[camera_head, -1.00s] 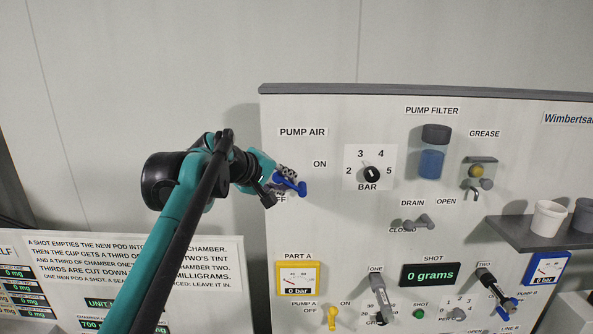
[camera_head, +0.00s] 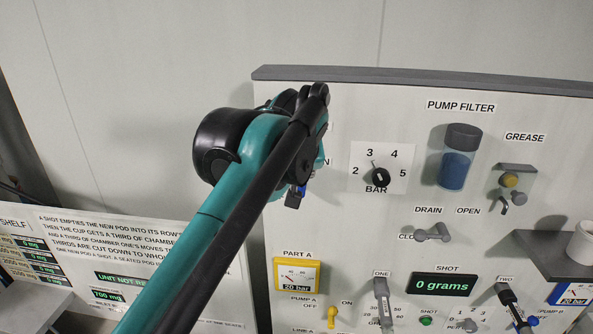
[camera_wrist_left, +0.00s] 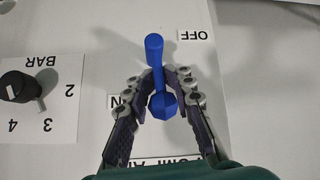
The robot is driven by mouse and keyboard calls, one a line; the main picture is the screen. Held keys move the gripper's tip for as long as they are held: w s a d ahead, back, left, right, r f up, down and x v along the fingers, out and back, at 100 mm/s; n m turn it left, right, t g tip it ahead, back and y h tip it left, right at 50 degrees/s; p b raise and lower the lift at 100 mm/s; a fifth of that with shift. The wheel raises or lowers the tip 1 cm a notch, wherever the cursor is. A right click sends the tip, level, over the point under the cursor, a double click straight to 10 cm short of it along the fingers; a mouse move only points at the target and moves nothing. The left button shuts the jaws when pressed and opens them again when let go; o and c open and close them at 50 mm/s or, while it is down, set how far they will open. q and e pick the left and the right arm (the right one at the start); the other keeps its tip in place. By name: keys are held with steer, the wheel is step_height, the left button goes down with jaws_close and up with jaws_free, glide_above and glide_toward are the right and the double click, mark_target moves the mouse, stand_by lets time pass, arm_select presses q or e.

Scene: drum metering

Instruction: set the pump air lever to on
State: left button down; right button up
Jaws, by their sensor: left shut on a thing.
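The pump air lever is blue. In the left wrist view the lever (camera_wrist_left: 155,68) runs nearly straight up and down the picture, between the two fingers, with a thicker blue end low down. The OFF label (camera_wrist_left: 195,35) is at its upper right; the ON label is partly hidden behind the left finger. My left gripper (camera_wrist_left: 158,76) is shut on the lever, its fingertips on both sides of the shaft. In the head view my arm hides most of the lever; a little blue (camera_head: 302,189) shows under the wrist. My right gripper is not in view.
The bar dial (camera_head: 380,177) is just right of my wrist. The Part A gauge (camera_head: 297,259) reads 20 bar. The drain lever (camera_head: 434,233), filter (camera_head: 459,155) and grease fitting (camera_head: 510,180) stick out farther right. A shelf (camera_head: 560,257) juts out at the right edge.

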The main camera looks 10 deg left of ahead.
arm_select(q)
steer(key=shift+d+r+y, duration=0.1)
steer(key=shift+d+y, duration=0.2)
steer(key=shift+y, duration=0.2)
steer(key=shift+m, duration=0.3)
steer(key=c, duration=1.6)
jaws_free()
steer(key=v, duration=1.2)
steer(key=shift+d, duration=0.15)
